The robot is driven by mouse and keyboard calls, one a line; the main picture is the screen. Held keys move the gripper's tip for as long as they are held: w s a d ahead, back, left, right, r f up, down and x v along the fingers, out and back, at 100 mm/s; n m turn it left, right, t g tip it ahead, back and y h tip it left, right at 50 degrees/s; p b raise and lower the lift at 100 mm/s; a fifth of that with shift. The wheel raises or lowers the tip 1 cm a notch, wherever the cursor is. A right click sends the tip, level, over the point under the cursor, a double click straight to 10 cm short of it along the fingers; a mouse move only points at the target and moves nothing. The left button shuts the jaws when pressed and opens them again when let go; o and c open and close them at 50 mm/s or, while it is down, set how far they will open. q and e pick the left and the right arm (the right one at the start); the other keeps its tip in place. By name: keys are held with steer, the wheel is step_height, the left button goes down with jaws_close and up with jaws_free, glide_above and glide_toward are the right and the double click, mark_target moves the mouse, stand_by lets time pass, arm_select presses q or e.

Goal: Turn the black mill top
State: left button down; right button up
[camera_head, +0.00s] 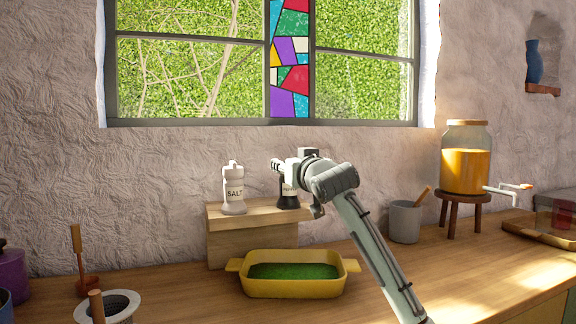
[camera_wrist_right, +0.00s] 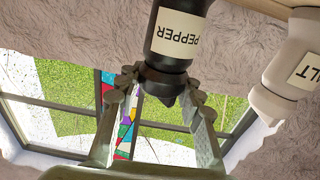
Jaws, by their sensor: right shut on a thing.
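The black pepper mill (camera_head: 289,201) stands upright on a wooden riser (camera_head: 235,243), with its upper part hidden behind my right gripper (camera_head: 288,168) in the head view. In the right wrist view the mill appears upside down, with its PEPPER label (camera_wrist_right: 180,36) and its black top (camera_wrist_right: 165,86) visible. My right gripper (camera_wrist_right: 161,82) is shut on the black mill top, one finger on each side of it. My left gripper is in neither view.
A white salt mill (camera_head: 234,192) stands left of the pepper mill on the riser. A yellow dish (camera_head: 294,288) with green contents is in front. A grey cup (camera_head: 404,224) and a juice dispenser (camera_head: 466,170) on a stand are to the right.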

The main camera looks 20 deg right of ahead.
stand_by(0.9)
steer(key=o, duration=1.2)
steer(key=s, duration=1.2)
steer(key=shift+d, duration=0.1)
